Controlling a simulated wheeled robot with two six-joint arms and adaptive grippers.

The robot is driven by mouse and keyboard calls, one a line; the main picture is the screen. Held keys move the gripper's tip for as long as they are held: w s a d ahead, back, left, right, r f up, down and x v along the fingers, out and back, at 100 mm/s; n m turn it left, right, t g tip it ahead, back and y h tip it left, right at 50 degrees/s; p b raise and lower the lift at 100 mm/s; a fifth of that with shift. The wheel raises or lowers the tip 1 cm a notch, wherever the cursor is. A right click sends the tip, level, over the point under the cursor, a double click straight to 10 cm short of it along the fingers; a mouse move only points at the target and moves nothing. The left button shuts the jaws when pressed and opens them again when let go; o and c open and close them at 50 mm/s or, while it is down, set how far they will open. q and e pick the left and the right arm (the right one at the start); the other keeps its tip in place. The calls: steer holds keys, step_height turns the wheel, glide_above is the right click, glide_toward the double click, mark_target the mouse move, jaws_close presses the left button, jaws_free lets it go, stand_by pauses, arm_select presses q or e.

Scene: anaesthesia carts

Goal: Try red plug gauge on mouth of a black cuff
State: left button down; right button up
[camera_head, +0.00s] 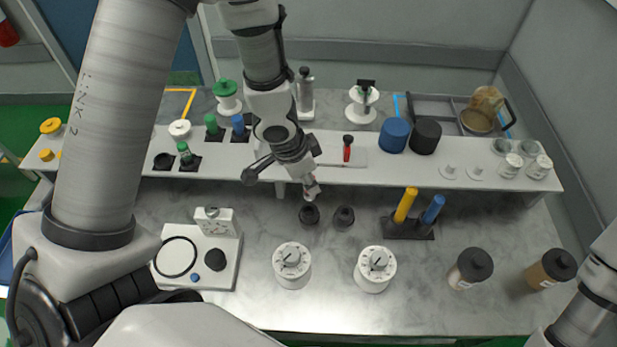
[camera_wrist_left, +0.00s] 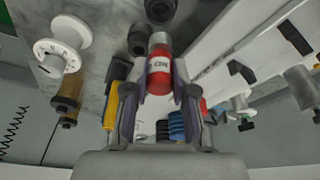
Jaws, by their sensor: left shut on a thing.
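My left gripper (camera_head: 311,186) is shut on the red plug gauge (camera_wrist_left: 160,72), which has a white lettered label and a greyish end. In the head view only a small part of the gauge shows at the fingertips. Two short black cuffs stand on the grey bench: the left cuff (camera_head: 309,214) and the right cuff (camera_head: 344,216). The gripper is just behind and above the left cuff. Black cuff shapes (camera_wrist_left: 160,10) show beyond the gauge in the left wrist view; contact is not visible. My right gripper is out of view.
Two white dials (camera_head: 292,264) (camera_head: 375,268) stand in front of the cuffs. A black holder (camera_head: 408,231) with yellow and blue plugs is to the right. A raised white shelf (camera_head: 400,170) with jars runs behind. Dark-lidded jars (camera_head: 470,268) stand front right.

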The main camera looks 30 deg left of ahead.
mark_target(306, 198)
arm_select(q)
steer(key=shift+f+b, duration=2.65)
steer(key=shift+f, duration=0.35)
steer(key=shift+f+b, duration=0.95)
steer(key=shift+f, duration=0.2)
stand_by(1.6)
steer(key=shift+r+p, duration=3.45)
steer(key=shift+p, duration=0.4)
